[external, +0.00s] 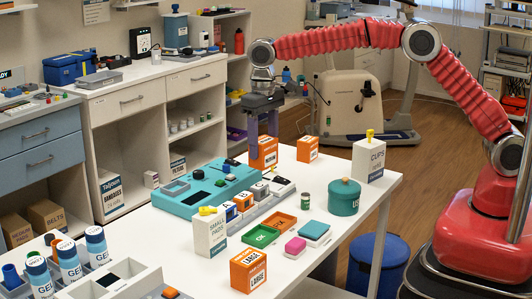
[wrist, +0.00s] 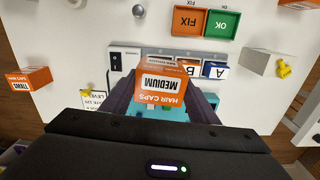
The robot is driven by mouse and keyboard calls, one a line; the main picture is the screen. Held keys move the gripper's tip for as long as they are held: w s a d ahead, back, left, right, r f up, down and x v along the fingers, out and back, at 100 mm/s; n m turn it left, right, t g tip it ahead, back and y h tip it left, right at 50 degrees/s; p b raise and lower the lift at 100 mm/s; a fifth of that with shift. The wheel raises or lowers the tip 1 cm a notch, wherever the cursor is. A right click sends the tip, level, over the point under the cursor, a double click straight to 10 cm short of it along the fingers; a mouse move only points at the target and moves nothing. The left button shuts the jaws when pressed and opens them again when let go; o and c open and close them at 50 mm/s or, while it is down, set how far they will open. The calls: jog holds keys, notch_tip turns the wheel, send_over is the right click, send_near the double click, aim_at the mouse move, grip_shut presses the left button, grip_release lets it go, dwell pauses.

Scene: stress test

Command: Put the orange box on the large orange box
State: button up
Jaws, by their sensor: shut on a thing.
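An orange box marked HAIR CAPS MEDIUM (wrist: 162,88) is between the dark fingers of my gripper (wrist: 162,106), which is shut on it. In the external view my gripper (external: 264,150) points down at the far side of the white table, with the held orange box (external: 264,158) at its fingertips. I cannot tell how far the box is above the table. The large orange box (external: 248,270), marked LARGE, stands at the near edge of the table with its top bare. Only an orange sliver (wrist: 296,4), probably this box, shows in the wrist view.
A smaller orange box (external: 307,149) stands right of my gripper. A teal device (external: 208,190), a SMALL PADS box (external: 210,235), green tray (external: 262,236), orange tray (external: 279,222), teal pot (external: 344,197) and CUPS box (external: 368,159) are on the table (external: 330,262).

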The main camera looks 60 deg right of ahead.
jog(key=s+a+r, duration=0.1)
jog(key=s+a, duration=0.2)
jog(key=a, duration=0.7)
jog(key=s+a+r, duration=0.1)
jog(key=s+a, duration=0.3)
jog(key=a, duration=0.5)
send_over(248, 257)
jog(key=shift+r+n, duration=0.35)
jog(key=shift+n, duration=0.05)
jog(key=shift+f, duration=2.25)
jog(key=shift+f, duration=0.1)
jog(key=shift+f, duration=1.65)
jog(key=shift+f, duration=0.1)
jog(key=o, duration=1)
